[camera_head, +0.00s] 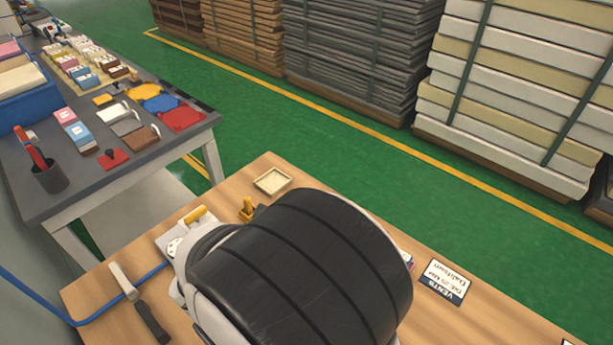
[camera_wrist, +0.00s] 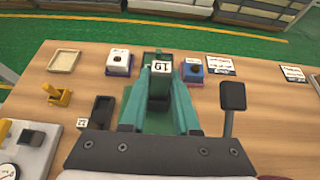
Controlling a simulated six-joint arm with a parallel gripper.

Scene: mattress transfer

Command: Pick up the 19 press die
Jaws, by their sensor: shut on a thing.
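The 19 press die (camera_wrist: 160,68) shows in the wrist view as a dark green block with a white label, which reads upside down. My gripper (camera_wrist: 160,90) has its two teal fingers on either side of it and is shut on it. I cannot tell whether the die touches the table or is slightly above it. In the head view my arm hides the gripper and the 19 die.
A shallow wooden tray (camera_head: 272,181) and a yellow toggle clamp (camera_head: 247,208) are on the wooden table (camera_head: 90,297). A dark die (camera_wrist: 102,111) lies left of my gripper. A printed card (camera_head: 445,281) lies at the right.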

